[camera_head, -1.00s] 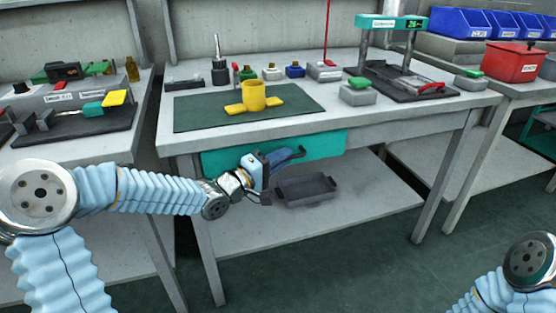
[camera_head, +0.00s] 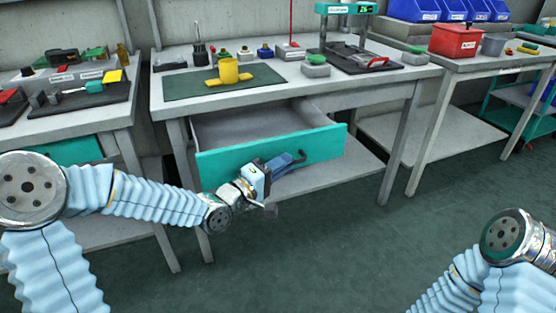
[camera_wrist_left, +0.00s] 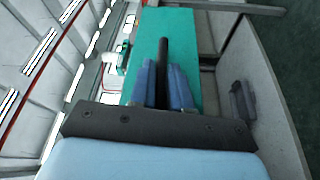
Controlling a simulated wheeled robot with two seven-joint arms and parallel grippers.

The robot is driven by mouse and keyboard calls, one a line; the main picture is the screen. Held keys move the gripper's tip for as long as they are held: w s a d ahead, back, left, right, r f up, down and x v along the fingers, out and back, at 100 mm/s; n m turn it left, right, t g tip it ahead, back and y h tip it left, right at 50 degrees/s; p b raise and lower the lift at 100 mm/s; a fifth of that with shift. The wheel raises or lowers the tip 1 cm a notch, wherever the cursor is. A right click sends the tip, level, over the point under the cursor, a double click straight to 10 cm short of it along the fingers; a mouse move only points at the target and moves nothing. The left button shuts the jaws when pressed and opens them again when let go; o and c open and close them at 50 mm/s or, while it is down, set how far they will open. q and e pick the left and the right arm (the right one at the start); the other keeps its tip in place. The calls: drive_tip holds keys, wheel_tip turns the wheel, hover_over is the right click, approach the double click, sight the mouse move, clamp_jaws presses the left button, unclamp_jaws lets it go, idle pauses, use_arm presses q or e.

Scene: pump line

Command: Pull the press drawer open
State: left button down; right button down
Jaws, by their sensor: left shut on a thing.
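The press drawer (camera_head: 225,165) with its teal front stands pulled out from under the middle table, and its grey inside shows empty where visible. My left gripper (camera_head: 298,160) is at the drawer front, shut on the dark bar handle. In the left wrist view the handle (camera_wrist_left: 164,62) runs between the two blue fingers (camera_wrist_left: 164,88) against the teal front. My right gripper is out of view; only part of my right arm shows at the lower right.
The middle table (camera_head: 290,92) carries a green mat (camera_head: 188,87) with a yellow cup-shaped part (camera_head: 229,72), and a press stand (camera_head: 345,35) at the back right. A side table (camera_head: 490,65) holds a red box (camera_head: 455,40). The floor in front is clear.

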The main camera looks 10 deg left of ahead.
use_arm(q)
drive_tip(key=shift+s+d, duration=0.15)
drive_tip(key=shift+s, duration=0.1)
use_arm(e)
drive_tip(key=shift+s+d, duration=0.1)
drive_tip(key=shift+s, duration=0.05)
use_arm(q)
drive_tip(key=c, duration=1.2)
unclamp_jaws()
drive_tip(key=shift+o, duration=0.2)
